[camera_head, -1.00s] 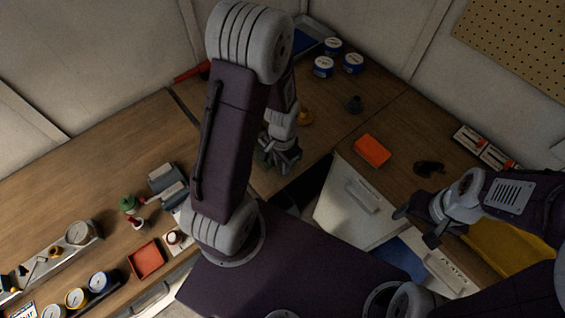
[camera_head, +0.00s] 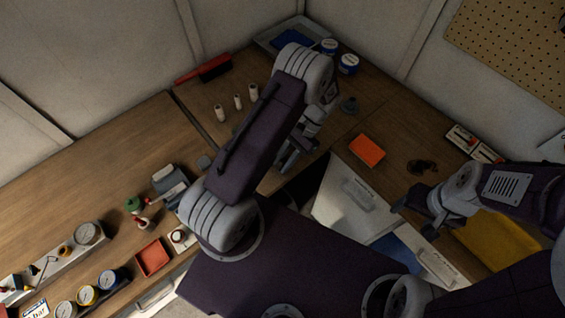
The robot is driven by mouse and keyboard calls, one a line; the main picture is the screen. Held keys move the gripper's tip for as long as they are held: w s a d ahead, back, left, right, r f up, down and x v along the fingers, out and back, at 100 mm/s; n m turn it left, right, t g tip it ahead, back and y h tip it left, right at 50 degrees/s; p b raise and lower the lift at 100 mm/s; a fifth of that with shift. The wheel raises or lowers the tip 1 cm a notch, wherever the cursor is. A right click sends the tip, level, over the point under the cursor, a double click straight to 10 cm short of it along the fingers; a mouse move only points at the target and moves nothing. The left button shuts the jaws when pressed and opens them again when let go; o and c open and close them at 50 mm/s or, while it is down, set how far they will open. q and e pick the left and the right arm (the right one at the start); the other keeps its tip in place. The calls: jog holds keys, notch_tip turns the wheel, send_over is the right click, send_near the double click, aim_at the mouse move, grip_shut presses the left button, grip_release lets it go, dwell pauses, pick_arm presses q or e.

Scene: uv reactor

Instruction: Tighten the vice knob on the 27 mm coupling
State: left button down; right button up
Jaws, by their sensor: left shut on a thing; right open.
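My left gripper (camera_head: 288,157) is low over the table corner, below my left forearm. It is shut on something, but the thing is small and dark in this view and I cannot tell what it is. I cannot clearly make out the vice, its knob or the 27 mm coupling; my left arm hides part of the table there. My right gripper (camera_head: 414,213) is open and empty at the right, above the front edge of the right table.
An orange tray (camera_head: 367,150) and a dark object (camera_head: 422,167) lie on the right table. A grey device (camera_head: 168,180), red tray (camera_head: 152,258) and gauges (camera_head: 87,294) are at left.

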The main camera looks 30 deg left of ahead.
pick_arm(q)
jog(key=shift+w+f+g+y+b, duration=0.15)
jog(key=shift+f+g+y+b, duration=0.2)
jog(key=shift+g+b, duration=0.6)
jog(key=shift+d+r+g+b, duration=0.15)
jog(key=shift+g+b, duration=0.4)
jog(key=shift+b, duration=0.3)
jog(key=shift+y, duration=0.25)
jog(key=c, duration=1.5)
grip_release()
